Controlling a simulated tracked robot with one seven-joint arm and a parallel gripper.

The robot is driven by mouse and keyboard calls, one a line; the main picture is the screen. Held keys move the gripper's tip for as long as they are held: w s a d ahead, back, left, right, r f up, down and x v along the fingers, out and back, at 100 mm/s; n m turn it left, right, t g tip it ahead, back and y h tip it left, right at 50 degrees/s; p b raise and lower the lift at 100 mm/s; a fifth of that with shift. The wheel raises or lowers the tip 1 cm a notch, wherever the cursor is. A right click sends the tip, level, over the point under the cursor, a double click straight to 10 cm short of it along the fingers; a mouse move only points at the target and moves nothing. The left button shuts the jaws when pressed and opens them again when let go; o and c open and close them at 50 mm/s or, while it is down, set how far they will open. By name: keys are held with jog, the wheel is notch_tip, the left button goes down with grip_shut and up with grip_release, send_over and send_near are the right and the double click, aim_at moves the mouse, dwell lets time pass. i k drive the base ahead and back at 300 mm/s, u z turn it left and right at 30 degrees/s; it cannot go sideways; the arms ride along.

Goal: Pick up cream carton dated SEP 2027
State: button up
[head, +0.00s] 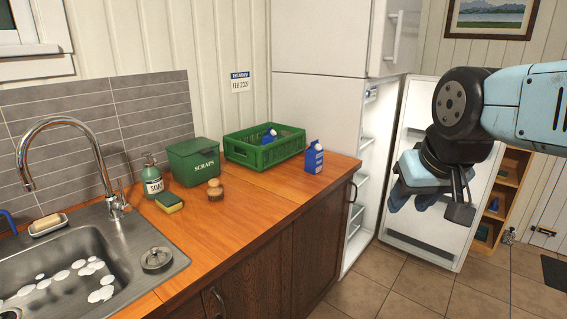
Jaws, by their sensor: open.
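A blue and white carton (314,157) stands upright on the wooden counter near its right end, beside the fridge. Its printed date is too small to read. Another blue and white carton (269,137) shows partly inside the green crate (264,155); the crate wall hides its lower part and its date cannot be read. My gripper (428,203) hangs in the air at the right, in front of the open fridge door. It is open, well to the right of both cartons and touching neither.
The white fridge (315,101) stands open, its door (413,228) swung right. A wall sign (240,82) reads FEB and a year. The scraps bin (194,162), soap bottle (152,179), sponge (169,202) and brush (215,190) stand left of the upright carton. The counter's front strip is clear.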

aim_at(314, 155)
jog(key=u, duration=0.15)
jog(key=i, duration=1)
jog(key=z, duration=0.05)
